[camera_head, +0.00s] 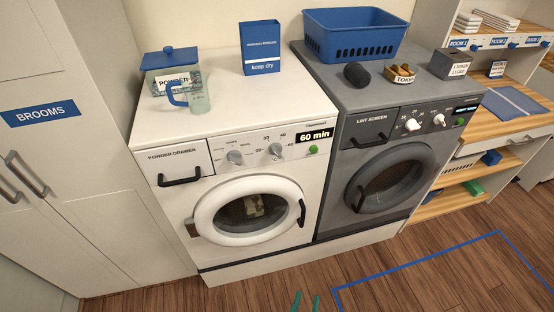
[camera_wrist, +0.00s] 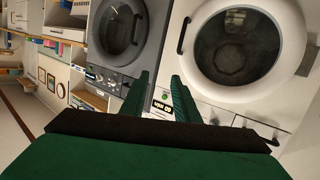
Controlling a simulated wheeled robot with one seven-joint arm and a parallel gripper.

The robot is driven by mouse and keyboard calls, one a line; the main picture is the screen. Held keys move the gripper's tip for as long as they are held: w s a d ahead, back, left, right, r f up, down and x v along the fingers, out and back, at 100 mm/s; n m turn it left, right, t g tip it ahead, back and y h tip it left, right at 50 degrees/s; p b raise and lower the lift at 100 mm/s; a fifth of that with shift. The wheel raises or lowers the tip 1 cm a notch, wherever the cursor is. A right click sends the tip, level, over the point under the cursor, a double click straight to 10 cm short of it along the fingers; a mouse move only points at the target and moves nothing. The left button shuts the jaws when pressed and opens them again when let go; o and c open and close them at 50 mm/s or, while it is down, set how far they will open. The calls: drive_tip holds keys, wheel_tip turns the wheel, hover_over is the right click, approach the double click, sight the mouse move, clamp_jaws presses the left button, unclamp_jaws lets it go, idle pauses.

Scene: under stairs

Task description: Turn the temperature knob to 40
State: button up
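The white washing machine (camera_head: 175,215) has two grey knobs on its front panel. The right knob (camera_head: 277,149) has small numbers around it, with a 40 at its upper right; its pointer is too small to read. The left knob (camera_head: 235,157) has small word labels. My gripper (camera_head: 306,302) shows only as two green fingertips at the bottom edge, low in front of the machine and well away from the knobs. In the wrist view my gripper (camera_wrist: 163,95) is open with nothing between the fingers; the numbered knob is not clearly visible there.
A 60 min display (camera_head: 314,135) and green button (camera_head: 313,150) sit right of the knobs. A black drawer handle (camera_head: 181,181) and round door (camera_head: 250,210) project from the front. The grey dryer (camera_head: 335,185) stands alongside with its own white knobs. The floor ahead is clear.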

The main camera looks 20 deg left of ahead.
drive_tip(key=w+a+r+n+y, duration=0.2)
drive_tip(key=w+a+r, duration=0.1)
drive_tip(key=w, duration=0.7)
drive_tip(key=n+y, duration=0.7)
drive_tip(key=n, duration=0.2)
approach(278, 155)
drive_tip(key=shift+g, duration=0.3)
drive_tip(key=x, duration=0.7)
drive_tip(key=shift+w+a+r, duration=0.15)
drive_tip(key=shift+r, duration=0.05)
drive_tip(key=shift+w+a, duration=0.1)
drive_tip(key=shift+w, duration=0.25)
clamp_jaws()
